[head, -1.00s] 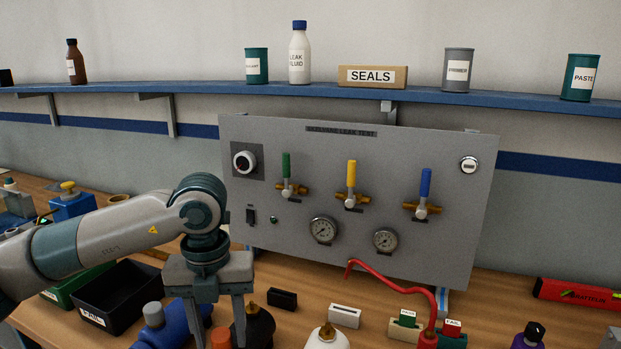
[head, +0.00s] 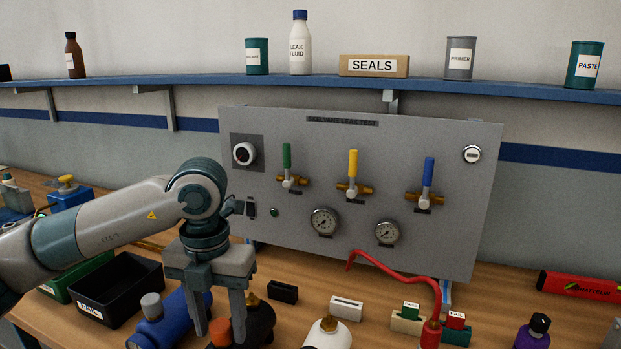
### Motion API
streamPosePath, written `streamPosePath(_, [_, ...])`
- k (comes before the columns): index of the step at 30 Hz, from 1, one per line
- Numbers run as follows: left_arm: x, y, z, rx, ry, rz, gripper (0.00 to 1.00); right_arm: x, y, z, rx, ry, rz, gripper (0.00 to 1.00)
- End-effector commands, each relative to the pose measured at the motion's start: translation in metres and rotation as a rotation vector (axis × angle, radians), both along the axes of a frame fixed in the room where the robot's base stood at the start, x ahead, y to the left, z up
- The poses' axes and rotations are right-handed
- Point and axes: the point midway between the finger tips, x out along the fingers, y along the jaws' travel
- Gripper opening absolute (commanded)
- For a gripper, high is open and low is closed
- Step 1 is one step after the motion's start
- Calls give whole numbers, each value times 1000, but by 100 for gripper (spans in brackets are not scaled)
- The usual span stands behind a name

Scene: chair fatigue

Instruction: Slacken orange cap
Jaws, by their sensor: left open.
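The orange cap (head: 220,331) shows at the bottom edge of the head view. What it sits on is cut off or hidden. My left gripper (head: 221,327) is open and points down, with one finger on each side of the cap in the picture. I cannot tell whether either finger touches the cap. My right gripper is not in view.
A blue bottle (head: 173,322) is left of the gripper, and a black brass-topped vessel (head: 260,326) is close on its right. A white brass-topped vessel (head: 327,336) stands farther right. Behind is a grey valve panel (head: 400,160); a black FAIL bin (head: 122,285) is at left.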

Motion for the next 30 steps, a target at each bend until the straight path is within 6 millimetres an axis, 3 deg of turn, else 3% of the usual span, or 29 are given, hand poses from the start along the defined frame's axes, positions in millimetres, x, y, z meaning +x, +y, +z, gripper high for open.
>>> streamPosePath(6, [0,0,0,0,-2,-110,44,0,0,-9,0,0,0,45])
streamPosePath(20, [0,0,-1,0,-1,-149,44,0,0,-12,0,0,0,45])
streamPosePath(30, [0,0,-2,-1,-2,-397,44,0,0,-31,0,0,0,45])
